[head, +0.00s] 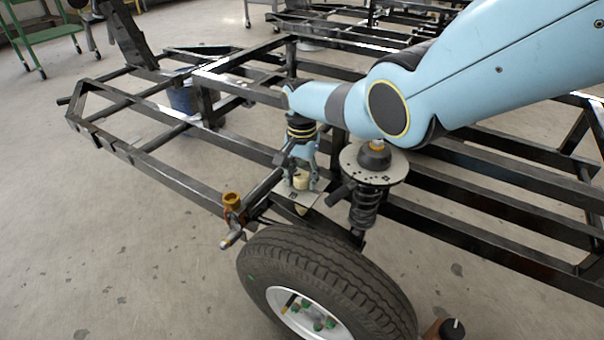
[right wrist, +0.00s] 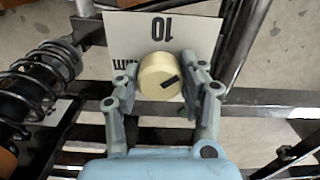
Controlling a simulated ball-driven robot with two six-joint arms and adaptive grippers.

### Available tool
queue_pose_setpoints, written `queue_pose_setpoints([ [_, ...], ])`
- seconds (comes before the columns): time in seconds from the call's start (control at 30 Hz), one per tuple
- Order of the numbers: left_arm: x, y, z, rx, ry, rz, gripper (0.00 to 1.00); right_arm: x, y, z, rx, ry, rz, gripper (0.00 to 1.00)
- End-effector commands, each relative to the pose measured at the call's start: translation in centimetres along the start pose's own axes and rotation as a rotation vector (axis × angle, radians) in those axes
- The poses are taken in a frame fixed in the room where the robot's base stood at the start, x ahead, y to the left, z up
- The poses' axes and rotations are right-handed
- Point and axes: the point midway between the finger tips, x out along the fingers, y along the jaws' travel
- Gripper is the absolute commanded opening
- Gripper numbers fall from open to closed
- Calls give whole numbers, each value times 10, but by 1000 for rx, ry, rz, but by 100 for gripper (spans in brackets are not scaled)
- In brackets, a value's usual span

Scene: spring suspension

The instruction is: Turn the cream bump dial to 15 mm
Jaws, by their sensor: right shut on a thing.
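The cream bump dial (head: 301,181) sits on a pale plate (head: 309,199) beside the suspension, above the tyre. In the right wrist view the cream dial (right wrist: 156,72) is a short round knob with a black mark on its face, slanting toward the right finger. The plate (right wrist: 195,36) behind it carries an upside-down "10" above the dial and "MM" lettering at the left, partly covered by a finger. My right gripper (head: 302,176) is shut on the dial, one finger on each side. My left gripper is not in view.
A black coil spring with damper (head: 364,207) under a round grey top plate (head: 392,168) stands close to the right of the gripper. A tyre (head: 318,262) is below, and a brass-coloured fitting (head: 232,200) is at left. Dark frame rails surround the dial.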

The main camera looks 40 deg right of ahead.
Motion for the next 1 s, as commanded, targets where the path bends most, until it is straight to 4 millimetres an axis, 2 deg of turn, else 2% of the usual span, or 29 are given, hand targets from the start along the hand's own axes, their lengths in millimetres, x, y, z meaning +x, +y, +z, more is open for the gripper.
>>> queue_pose_setpoints([
  [0.5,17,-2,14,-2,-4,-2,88,0,0,0,458,0,0,9],
  [0.73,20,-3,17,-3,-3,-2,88,0,1,0,595,0,0,9],
  [1.0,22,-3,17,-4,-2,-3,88,0,0,0,674,0,0,9],
])
